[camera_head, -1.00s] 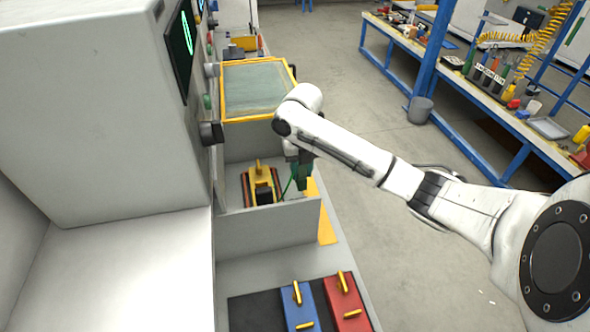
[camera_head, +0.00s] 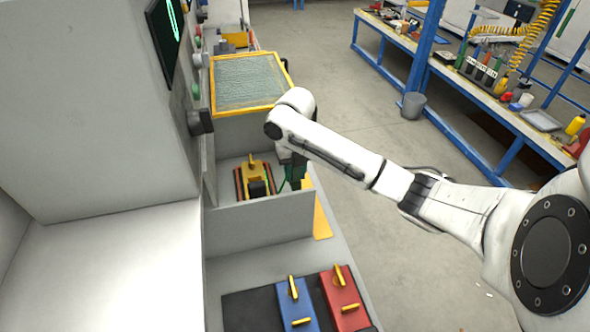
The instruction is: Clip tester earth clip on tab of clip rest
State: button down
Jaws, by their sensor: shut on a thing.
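My gripper (camera_head: 293,180) is at the right side of a grey-walled bay, partly hidden behind the end of my arm. It is shut on a small green thing, which I take for the earth clip (camera_head: 292,186). A thin green lead (camera_head: 282,185) runs from it towards the yellow and black device (camera_head: 255,176) in the bay, likely the tester. The device stands just left of my gripper. I cannot make out the clip rest or its tab, nor whether the clip touches anything.
A low grey wall (camera_head: 262,232) closes the bay's near side. Blue (camera_head: 297,305) and red (camera_head: 342,300) blocks with yellow handles lie nearer. A yellow-framed glass panel (camera_head: 247,80) is behind. A tall grey cabinet (camera_head: 95,110) stands left; open floor is at right.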

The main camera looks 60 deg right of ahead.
aim_at(295, 181)
jog(key=shift+f+b, duration=1.1)
jog(key=shift+f, duration=0.85)
jog(key=c, duration=0.7)
grip_release()
notch_tip(295, 181, up, 11)
jog(key=shift+f, duration=0.1)
